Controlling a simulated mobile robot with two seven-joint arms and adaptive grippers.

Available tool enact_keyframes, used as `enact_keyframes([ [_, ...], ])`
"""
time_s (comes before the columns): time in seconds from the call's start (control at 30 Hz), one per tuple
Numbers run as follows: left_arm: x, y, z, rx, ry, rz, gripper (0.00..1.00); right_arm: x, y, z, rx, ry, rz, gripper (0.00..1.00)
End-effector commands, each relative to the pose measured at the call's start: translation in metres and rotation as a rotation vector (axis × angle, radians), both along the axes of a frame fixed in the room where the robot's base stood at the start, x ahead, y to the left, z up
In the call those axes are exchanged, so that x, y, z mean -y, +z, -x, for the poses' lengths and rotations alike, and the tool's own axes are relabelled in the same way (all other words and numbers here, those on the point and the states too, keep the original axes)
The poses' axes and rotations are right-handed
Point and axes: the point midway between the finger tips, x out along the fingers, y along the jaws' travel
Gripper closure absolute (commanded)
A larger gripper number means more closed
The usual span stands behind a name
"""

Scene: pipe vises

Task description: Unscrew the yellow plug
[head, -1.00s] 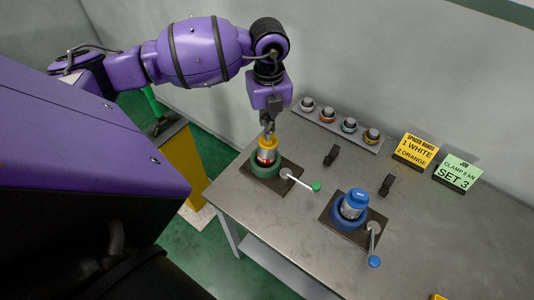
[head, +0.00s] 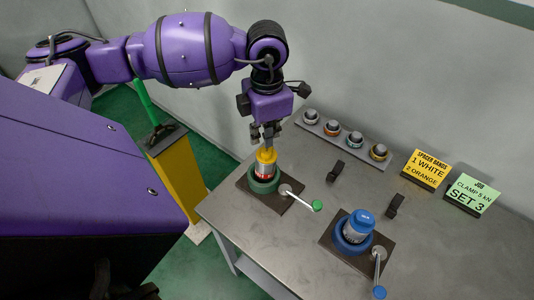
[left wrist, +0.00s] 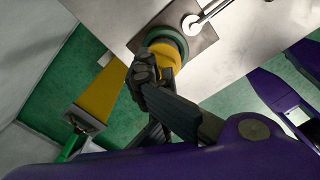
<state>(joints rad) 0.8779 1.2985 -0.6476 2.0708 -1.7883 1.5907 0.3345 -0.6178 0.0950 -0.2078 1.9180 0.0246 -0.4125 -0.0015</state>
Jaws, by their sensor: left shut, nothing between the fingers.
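The yellow plug (head: 266,155) sits upright on a metal body with a red band, held in the green round vise (head: 264,184) on a dark plate. In the left wrist view the plug (left wrist: 172,56) is partly covered by my fingers. My left gripper (head: 265,143) is shut and empty. It points down with its fingertips at the top of the plug; I cannot tell whether they touch it. It also shows in the left wrist view (left wrist: 142,70). The vise's lever ends in a green knob (head: 317,206). My right gripper is not in view.
A blue vise (head: 351,242) with a blue-capped part (head: 359,222) and a blue-knobbed lever (head: 379,292) stands to the right. A rack (head: 325,131) with several ringed pieces is behind. Yellow (head: 425,169) and green (head: 470,194) signs stand at right. The table's left edge is near the green vise.

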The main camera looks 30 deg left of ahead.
Motion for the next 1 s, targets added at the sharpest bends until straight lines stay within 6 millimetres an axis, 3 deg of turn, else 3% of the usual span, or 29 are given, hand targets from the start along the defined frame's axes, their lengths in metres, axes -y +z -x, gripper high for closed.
enact_keyframes([
  [0.27,0.0,-0.001,-0.001,-0.001,-0.2,0.0,1.0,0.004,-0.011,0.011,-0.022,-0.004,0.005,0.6],
  [0.63,0.0,-0.003,-0.001,-0.003,-0.733,0.001,1.0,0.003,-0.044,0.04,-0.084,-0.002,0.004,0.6],
  [1.0,0.001,0.0,-0.001,0.001,-0.793,0.0,1.0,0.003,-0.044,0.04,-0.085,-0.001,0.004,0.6],
])
